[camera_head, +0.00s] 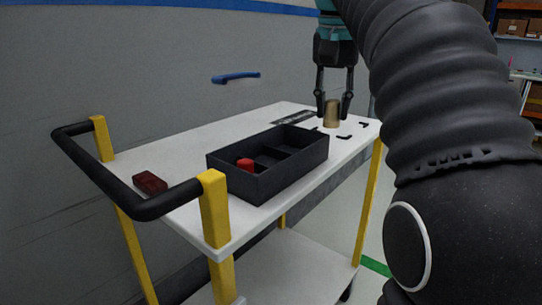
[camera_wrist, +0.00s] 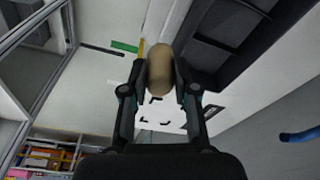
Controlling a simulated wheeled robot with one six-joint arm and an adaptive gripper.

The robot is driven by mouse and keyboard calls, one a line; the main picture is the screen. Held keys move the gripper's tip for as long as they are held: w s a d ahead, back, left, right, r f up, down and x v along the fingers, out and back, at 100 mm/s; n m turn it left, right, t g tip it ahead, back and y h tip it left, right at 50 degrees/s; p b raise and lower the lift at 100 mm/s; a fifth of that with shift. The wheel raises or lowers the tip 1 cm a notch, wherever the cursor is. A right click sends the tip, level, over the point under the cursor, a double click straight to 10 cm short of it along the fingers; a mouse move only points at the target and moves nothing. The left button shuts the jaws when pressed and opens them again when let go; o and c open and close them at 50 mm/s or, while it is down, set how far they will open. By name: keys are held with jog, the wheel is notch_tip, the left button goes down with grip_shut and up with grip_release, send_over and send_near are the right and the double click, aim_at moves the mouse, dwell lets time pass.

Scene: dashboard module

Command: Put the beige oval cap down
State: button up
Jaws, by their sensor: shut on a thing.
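The beige oval cap (camera_head: 331,114) is upright between the fingers of my gripper (camera_head: 334,108), at the far end of the white cart top. In the wrist view my gripper (camera_wrist: 161,85) is shut on the cap (camera_wrist: 160,70), one finger on each side. Black corner marks (camera_head: 344,137) lie on the cart top just below and beside the cap. Whether the cap touches the surface or hangs a little above it, I cannot tell.
A black divided tray (camera_head: 268,185) stands mid-cart with a red cylinder (camera_head: 245,165) in one compartment. A dark red block (camera_head: 149,183) lies near the black handle (camera_head: 152,207). A dark flat strip (camera_head: 294,117) lies behind the tray. A blue handle (camera_head: 236,77) shows on the wall.

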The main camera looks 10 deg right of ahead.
jog(key=w+a+f, duration=0.2)
jog(key=a, duration=0.1)
jog(key=w+a+f, duration=0.2)
jog(key=a, duration=0.1)
jog(key=w+a+f, duration=0.3)
jog(key=shift+a+f+b, duration=0.1)
jog(key=shift+f+b, duration=0.65)
jog(key=shift+f, duration=1.2)
jog(key=shift+f, duration=0.1)
jog(key=o, duration=0.9)
jog(key=shift+o, duration=0.2)
notch_tip(320, 180, up, 12)
jog(key=s+p, duration=0.1)
jog(key=shift+s+a, duration=0.2)
jog(key=shift+a, duration=0.25)
